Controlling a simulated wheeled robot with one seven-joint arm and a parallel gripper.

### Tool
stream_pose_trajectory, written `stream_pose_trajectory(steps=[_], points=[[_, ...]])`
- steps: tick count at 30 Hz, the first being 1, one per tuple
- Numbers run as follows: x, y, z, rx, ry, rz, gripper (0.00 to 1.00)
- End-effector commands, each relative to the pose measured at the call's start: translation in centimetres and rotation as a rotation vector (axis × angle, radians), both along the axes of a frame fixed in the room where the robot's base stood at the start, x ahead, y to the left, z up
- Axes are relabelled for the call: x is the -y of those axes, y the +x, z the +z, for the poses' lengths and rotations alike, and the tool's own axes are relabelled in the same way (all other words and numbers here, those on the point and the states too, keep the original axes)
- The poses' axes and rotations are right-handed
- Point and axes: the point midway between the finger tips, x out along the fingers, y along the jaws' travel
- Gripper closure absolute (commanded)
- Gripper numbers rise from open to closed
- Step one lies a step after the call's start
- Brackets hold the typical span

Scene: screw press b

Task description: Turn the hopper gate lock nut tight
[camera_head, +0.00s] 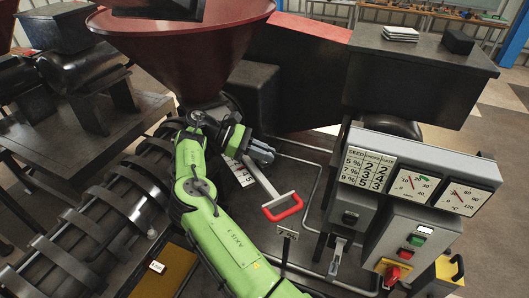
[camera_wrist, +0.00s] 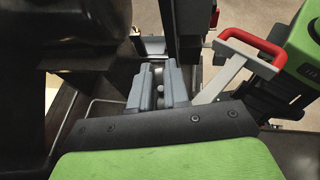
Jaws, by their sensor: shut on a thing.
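My gripper (camera_head: 262,152) is below the red hopper (camera_head: 185,45), beside the gate's pale slide bar (camera_head: 262,180) with its red loop handle (camera_head: 282,208). In the wrist view my grey fingers (camera_wrist: 158,85) are closed around a small grey metal piece (camera_wrist: 159,76), which looks like the lock nut. The fingers hide most of it, so its thread and seating cannot be seen. The red handle (camera_wrist: 252,46) and its pale bar (camera_wrist: 222,80) are right of the fingers in the wrist view, apart from them. In the head view my gripper hides the nut.
A numbered scale plate (camera_head: 241,174) lies beside the slide bar. A control box with a chart (camera_head: 367,170), gauges (camera_head: 412,186) and buttons (camera_head: 417,240) stands at right. A ribbed black press barrel (camera_head: 95,230) runs at lower left. Thin pipes (camera_head: 318,185) run near the handle.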

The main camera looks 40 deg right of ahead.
Motion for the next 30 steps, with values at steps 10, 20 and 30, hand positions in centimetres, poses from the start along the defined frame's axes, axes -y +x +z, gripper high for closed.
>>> stream_pose_trajectory(steps=[10, 20, 30], points=[[-0.12, -0.1, -0.44, -0.009, 0.01, -0.04, 1.0], [-0.13, -0.12, -0.54, -0.011, 0.011, -0.04, 0.71], [-0.07, -0.06, -0.27, -0.005, 0.007, -0.037, 0.64]])
